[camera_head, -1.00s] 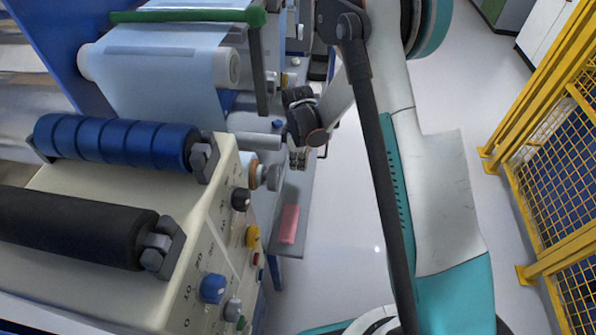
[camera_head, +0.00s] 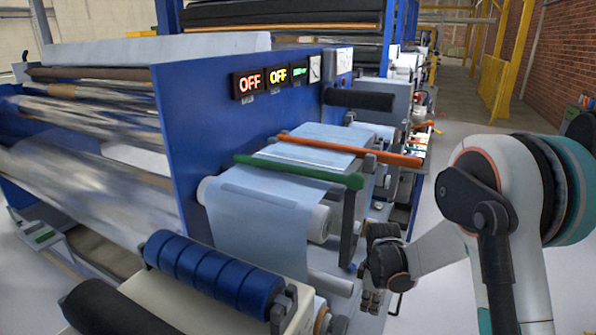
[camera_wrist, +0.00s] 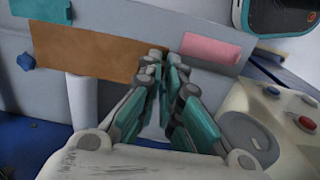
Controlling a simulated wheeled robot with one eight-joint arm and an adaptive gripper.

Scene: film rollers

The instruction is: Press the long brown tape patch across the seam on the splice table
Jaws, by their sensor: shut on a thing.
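The long brown tape patch (camera_wrist: 85,45) shows in the wrist view, stretching left from my fingertips. My gripper (camera_wrist: 170,60) is shut on it, at its right part. In the head view my gripper (camera_head: 371,300) points down beside the machine's right side, and the patch cannot be made out there. Light blue film (camera_head: 300,152) lies between a green bar (camera_head: 298,171) and an orange bar (camera_head: 350,150), left of and beyond my gripper. I cannot clearly make out the seam. A slightly darker strip (camera_head: 258,195) crosses the film in front of the green bar.
A pink patch (camera_wrist: 210,49) lies on a grey surface just right of my fingertips. Red and white buttons (camera_wrist: 290,105) are at the right of the wrist view. A blue roller (camera_head: 212,272) stands in front of the film. Open floor lies right of the machine.

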